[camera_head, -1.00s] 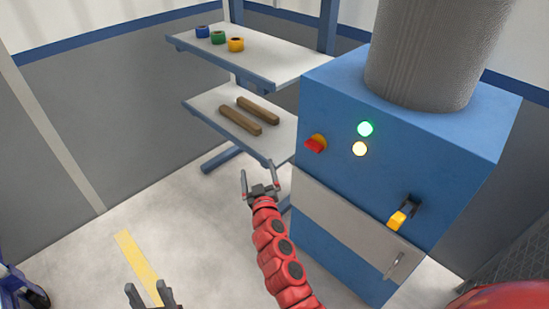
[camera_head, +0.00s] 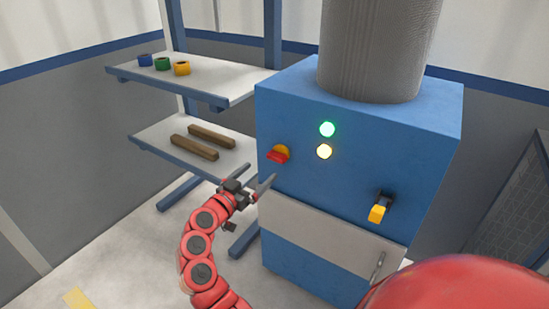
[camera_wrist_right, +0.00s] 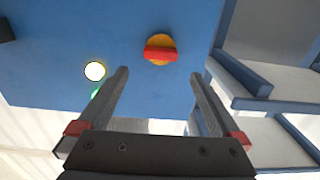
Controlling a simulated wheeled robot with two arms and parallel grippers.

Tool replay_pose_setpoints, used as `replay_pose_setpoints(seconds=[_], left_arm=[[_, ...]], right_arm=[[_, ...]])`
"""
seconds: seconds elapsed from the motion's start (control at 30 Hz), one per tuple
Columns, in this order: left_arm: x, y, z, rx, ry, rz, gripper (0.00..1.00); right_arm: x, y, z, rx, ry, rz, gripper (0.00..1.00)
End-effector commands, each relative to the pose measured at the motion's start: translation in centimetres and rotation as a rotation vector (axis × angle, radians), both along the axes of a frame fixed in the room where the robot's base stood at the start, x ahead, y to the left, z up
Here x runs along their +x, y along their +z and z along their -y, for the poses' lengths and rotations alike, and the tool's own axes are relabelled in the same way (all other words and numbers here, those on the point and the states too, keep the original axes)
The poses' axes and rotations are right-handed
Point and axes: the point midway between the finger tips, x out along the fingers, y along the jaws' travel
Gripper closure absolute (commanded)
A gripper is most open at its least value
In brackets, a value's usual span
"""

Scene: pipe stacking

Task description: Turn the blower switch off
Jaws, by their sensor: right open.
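The blue blower cabinet (camera_head: 345,115) stands at centre right in the head view. A red knob on a yellow round base (camera_head: 278,154) is on its front, left of a lit green lamp (camera_head: 327,129) and a lit pale-yellow lamp (camera_head: 324,151). A yellow lever handle on a black mount (camera_head: 377,213) sits lower right. My right gripper (camera_head: 247,180) is open and empty, just below left of the red knob. In the right wrist view the red knob (camera_wrist_right: 160,54) appears beyond and between the open fingertips (camera_wrist_right: 160,74), seemingly apart from them. My left gripper is out of view.
A shelf (camera_head: 190,78) left of the cabinet holds blue, green and yellow rings. A lower shelf (camera_head: 160,135) holds two brown bars, close to my right arm. A grey ribbed duct (camera_head: 375,50) rises from the cabinet. A mesh panel (camera_head: 510,210) stands at right.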

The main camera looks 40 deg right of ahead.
Motion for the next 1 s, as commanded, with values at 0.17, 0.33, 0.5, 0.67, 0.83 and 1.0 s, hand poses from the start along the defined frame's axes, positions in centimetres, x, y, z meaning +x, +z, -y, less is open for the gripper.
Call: replay_pose_setpoints(seconds=[0.17, 0.33, 0.5, 0.67, 0.83, 1.0], left_arm=[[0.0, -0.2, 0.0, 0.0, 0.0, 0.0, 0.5], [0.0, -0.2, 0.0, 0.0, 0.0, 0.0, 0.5], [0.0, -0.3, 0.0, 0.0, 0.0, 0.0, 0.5], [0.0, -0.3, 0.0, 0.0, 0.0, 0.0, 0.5], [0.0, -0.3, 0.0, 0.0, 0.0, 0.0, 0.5], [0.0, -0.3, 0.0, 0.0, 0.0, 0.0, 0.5]], right_arm=[[1.5, 0.0, 4.2, 0.001, -0.005, 0.001, 0.0], [2.9, 0.0, 7.2, 0.0, -0.001, 0.0, 0.0], [3.7, 0.0, 9.0, 0.0, 0.0, 0.001, 0.0], [4.0, 0.0, 9.5, -0.001, 0.004, 0.001, 0.0], [4.0, 0.0, 9.5, -0.001, 0.004, 0.0, 0.0], [4.0, 0.0, 9.5, -0.001, 0.004, 0.001, 0.22]])
